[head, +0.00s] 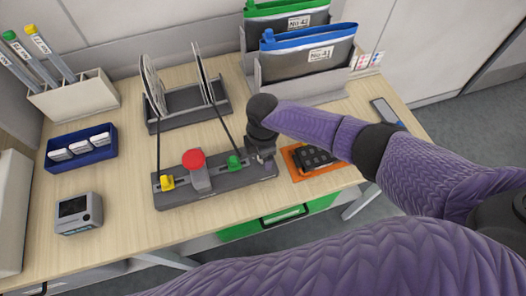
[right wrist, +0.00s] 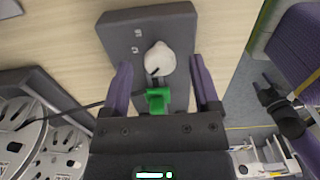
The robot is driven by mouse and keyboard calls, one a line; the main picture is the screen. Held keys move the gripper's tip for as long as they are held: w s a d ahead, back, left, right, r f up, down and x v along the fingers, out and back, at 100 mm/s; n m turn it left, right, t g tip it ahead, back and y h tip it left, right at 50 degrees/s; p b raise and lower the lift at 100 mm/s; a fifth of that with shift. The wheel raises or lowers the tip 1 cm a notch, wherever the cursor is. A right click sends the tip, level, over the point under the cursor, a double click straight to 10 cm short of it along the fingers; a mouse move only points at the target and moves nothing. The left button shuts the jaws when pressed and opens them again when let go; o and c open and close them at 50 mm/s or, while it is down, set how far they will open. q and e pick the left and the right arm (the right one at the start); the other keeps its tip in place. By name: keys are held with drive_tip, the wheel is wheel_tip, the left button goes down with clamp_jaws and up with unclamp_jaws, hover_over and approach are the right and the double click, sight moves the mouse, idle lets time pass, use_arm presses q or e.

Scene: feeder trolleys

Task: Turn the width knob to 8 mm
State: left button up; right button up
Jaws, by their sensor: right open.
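The width knob (right wrist: 160,58) is a white round knob on the end of the dark grey fixture (right wrist: 115,35), shown in the right wrist view. A dark pointer mark on it points to the lower left of that picture. Small pale markings beside it are too small to read surely. My right gripper (right wrist: 161,68) is open, its purple fingers on either side of the knob, with visible gaps. In the head view my right gripper (head: 260,155) is over the right end of the fixture (head: 215,188) and mostly hides the knob. My left gripper is not seen.
The fixture carries a yellow clamp (head: 167,182), a red button (head: 193,160) and a green clamp (head: 234,163). A reel rack (head: 188,120) stands behind. An orange mat (head: 291,163) with a dark device lies right. A small grey box (head: 78,214) stands left.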

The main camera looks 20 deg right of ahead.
wheel_tip(320, 180, up, 8)
drive_tip(key=shift+r+p, duration=0.15)
drive_tip(key=shift+p, duration=1.05)
drive_tip(key=shift+r, duration=0.45)
